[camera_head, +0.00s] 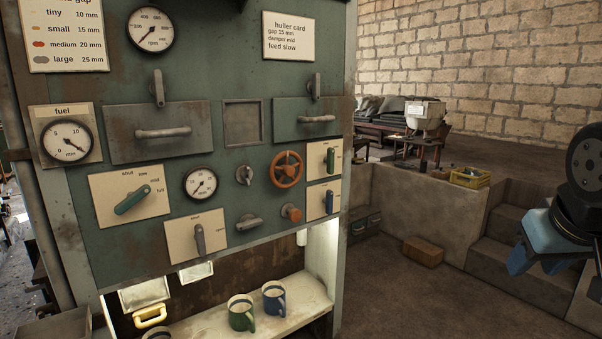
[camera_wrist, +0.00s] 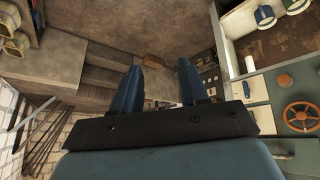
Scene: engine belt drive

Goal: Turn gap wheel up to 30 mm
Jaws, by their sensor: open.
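An orange handwheel (camera_head: 287,169) is on the green panel; it also shows at the right edge of the wrist view (camera_wrist: 301,117). A round dial (camera_head: 200,184) with a dark needle sits to its left; its numbers are too small to read surely. I cannot see a label on the wheel. My gripper (camera_head: 521,260) is at the far right of the head view, well away from the panel. In the wrist view its two blue fingers (camera_wrist: 160,80) are apart with nothing between them.
Around the wheel are a small metal knob (camera_head: 244,175), an orange knob (camera_head: 291,213), a green-handled lever plate (camera_head: 324,160) and a blue-handled one (camera_head: 323,201). Two mugs (camera_head: 242,313) stand on the shelf below.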

